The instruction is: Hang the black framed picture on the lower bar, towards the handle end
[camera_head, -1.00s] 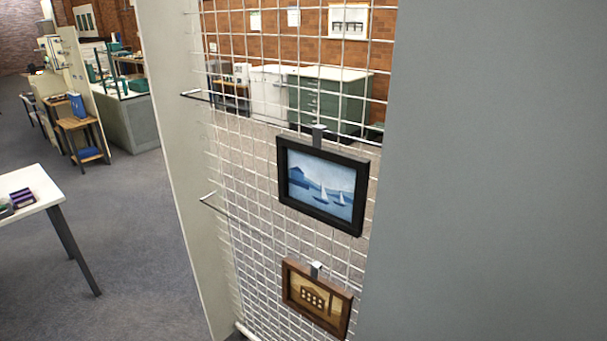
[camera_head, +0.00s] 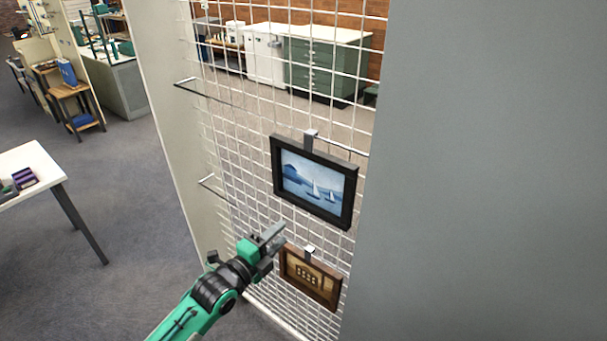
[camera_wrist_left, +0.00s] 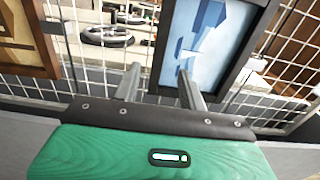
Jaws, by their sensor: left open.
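The black framed picture (camera_head: 315,184), a blue sailboat scene, hangs by a grey hook (camera_head: 310,137) from the upper bar (camera_head: 205,94) of a white wire grid. The lower bar (camera_head: 212,187) juts out at its left end; a brown framed picture (camera_head: 311,277) hangs farther right on it. My left gripper (camera_head: 273,237) is open and empty, in front of the grid, below and left of the black frame. In the left wrist view the black framed picture (camera_wrist_left: 205,40) shows beyond the open fingers (camera_wrist_left: 160,86), with the brown frame (camera_wrist_left: 25,40) at left. My right gripper is out of view.
A plain grey panel (camera_head: 460,170) fills the right side. A pale panel edge (camera_head: 165,120) stands left of the grid. A white table (camera_head: 30,175) is at far left. The lower bar is bare left of the brown picture.

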